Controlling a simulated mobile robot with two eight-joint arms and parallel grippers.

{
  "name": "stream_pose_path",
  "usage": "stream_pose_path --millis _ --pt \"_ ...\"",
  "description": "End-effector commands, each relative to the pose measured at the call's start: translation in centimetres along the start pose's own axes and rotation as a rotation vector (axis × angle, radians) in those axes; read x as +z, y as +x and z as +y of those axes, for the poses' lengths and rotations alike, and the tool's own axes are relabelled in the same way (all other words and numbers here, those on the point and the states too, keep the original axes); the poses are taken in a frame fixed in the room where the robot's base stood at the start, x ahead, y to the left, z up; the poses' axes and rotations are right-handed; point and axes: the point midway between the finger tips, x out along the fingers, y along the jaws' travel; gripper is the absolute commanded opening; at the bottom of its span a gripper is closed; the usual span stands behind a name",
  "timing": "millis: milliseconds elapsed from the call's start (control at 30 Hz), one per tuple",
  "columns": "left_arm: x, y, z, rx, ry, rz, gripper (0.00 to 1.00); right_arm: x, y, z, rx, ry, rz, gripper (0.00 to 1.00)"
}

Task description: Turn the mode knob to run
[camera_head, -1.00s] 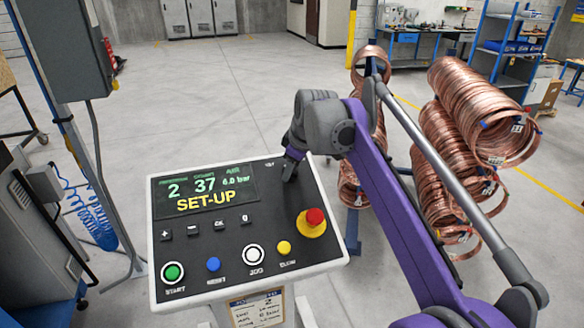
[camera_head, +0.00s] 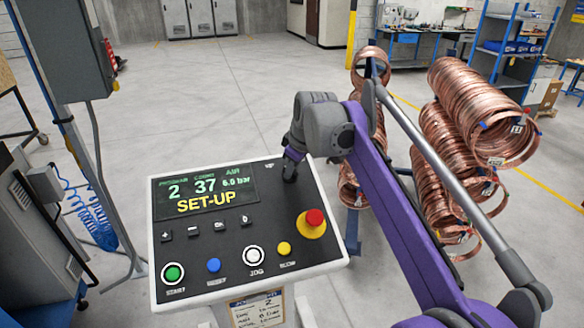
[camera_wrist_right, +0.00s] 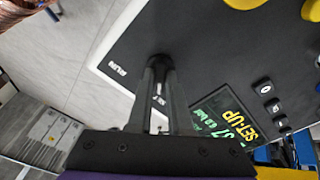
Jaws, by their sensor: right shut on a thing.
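The control panel (camera_head: 222,262) stands in front of me, with a lit display (camera_head: 206,192) that reads SET-UP. My right gripper (camera_head: 290,172) reaches down to the panel's upper right corner. In the right wrist view my right gripper (camera_wrist_right: 160,72) has its fingers closed together on the small black mode knob (camera_wrist_right: 160,60), which is mostly hidden by the fingertips. A white RUN label (camera_wrist_right: 117,68) lies to the left of the knob in that view. Part of another label shows between the fingers. My left gripper is not in view.
A red emergency button (camera_head: 314,217) on a yellow base sits just below the knob. Green, blue, white and yellow buttons line the panel's front. Copper coils (camera_head: 460,140) hang on the right behind my right arm. A grey cabinet (camera_head: 62,45) stands on the left.

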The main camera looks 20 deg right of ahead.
Motion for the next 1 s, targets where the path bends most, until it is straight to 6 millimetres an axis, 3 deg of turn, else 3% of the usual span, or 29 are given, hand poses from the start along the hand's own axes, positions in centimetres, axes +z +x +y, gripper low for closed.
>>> stream_pose_path --millis 1000 --pt "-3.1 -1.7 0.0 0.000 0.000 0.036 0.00 -0.1 -0.1 -0.1 0.081 0.914 0.000 0.00"
